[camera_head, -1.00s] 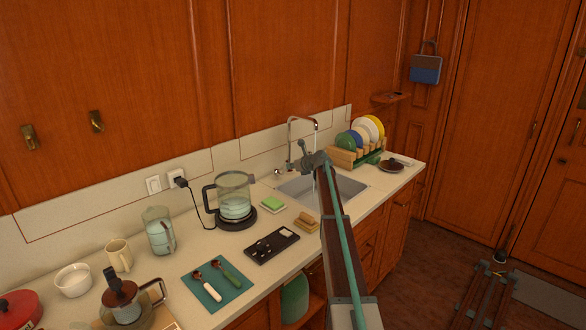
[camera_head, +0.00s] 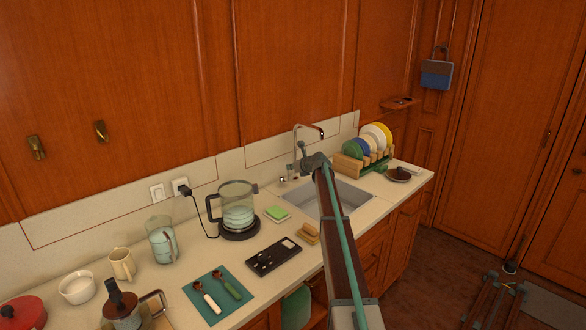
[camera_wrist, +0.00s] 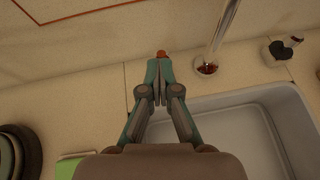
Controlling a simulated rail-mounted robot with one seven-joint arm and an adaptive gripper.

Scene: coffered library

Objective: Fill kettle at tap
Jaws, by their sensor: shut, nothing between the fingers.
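The glass kettle (camera_head: 238,208) stands upright on its dark base on the counter, left of the sink (camera_head: 352,197). Pale bluish liquid shows in its lower part. The chrome tap (camera_head: 309,127) rises behind the sink; its lower column also shows in the wrist view (camera_wrist: 224,28). My gripper (camera_head: 303,150) is at the tap in the head view, above the sink's back left edge. In the wrist view my gripper (camera_wrist: 160,72) is shut and empty, left of the tap column. A small orange-red piece (camera_wrist: 161,54) shows just beyond the fingertips; I cannot tell whether they touch it.
A jug (camera_head: 161,240) stands left of the kettle. A dish rack (camera_head: 364,160) with plates stands right of the sink. A cord runs from the wall socket.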

